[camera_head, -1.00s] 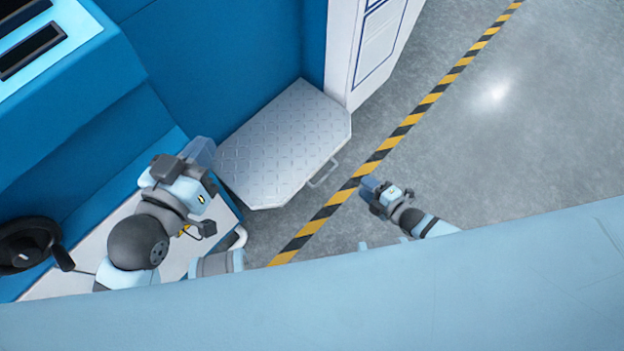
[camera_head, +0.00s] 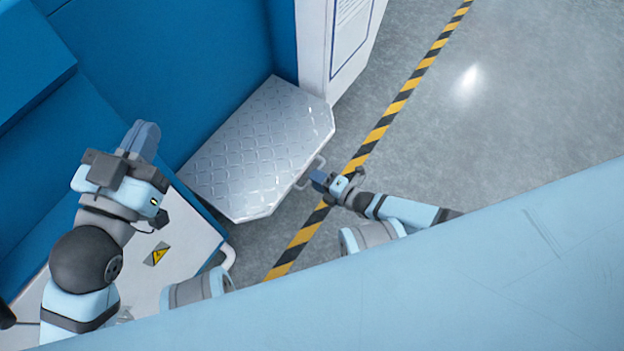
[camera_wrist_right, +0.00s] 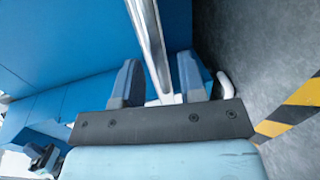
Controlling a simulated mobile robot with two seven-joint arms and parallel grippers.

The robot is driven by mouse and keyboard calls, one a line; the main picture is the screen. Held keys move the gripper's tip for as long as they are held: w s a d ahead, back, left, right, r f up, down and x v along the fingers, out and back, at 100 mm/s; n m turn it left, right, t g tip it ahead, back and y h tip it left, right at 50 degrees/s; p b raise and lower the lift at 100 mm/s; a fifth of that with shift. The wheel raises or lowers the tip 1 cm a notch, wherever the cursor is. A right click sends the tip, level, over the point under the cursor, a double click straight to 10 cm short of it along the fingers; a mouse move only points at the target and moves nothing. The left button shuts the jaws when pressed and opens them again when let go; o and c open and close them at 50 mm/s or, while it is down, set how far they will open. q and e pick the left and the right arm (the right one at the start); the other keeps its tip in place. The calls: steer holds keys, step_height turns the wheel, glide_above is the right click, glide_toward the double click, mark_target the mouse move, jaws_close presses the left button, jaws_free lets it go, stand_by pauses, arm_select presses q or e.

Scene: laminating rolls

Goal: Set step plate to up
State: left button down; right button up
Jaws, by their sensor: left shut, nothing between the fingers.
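The step plate (camera_head: 262,150) is a grey tread-patterned metal plate that lies folded down, flat, against the blue machine. A small bar handle (camera_head: 310,176) sticks out from its outer edge. My right gripper (camera_head: 319,180) is at this handle in the head view; whether it touches it cannot be told. In the right wrist view my right gripper (camera_wrist_right: 158,80) has its fingers apart, with a light metal edge (camera_wrist_right: 150,40) running between them in the picture. My left gripper (camera_head: 145,138) is shut and empty, left of the plate above the machine's side.
The blue machine wall (camera_head: 180,60) stands behind and left of the plate, with a white panel (camera_head: 335,40) at its far side. A yellow-black floor stripe (camera_head: 380,130) runs past the handle. The grey floor (camera_head: 500,110) to the right is open.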

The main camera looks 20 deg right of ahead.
steer(key=shift+x, duration=0.9)
arm_select(q)
steer(key=shift+w+a+r+m+h, duration=0.2)
steer(key=shift+m+h, duration=0.1)
steer(key=shift+m, duration=0.1)
arm_select(e)
steer(key=shift+w+a, duration=0.15)
jaws_close()
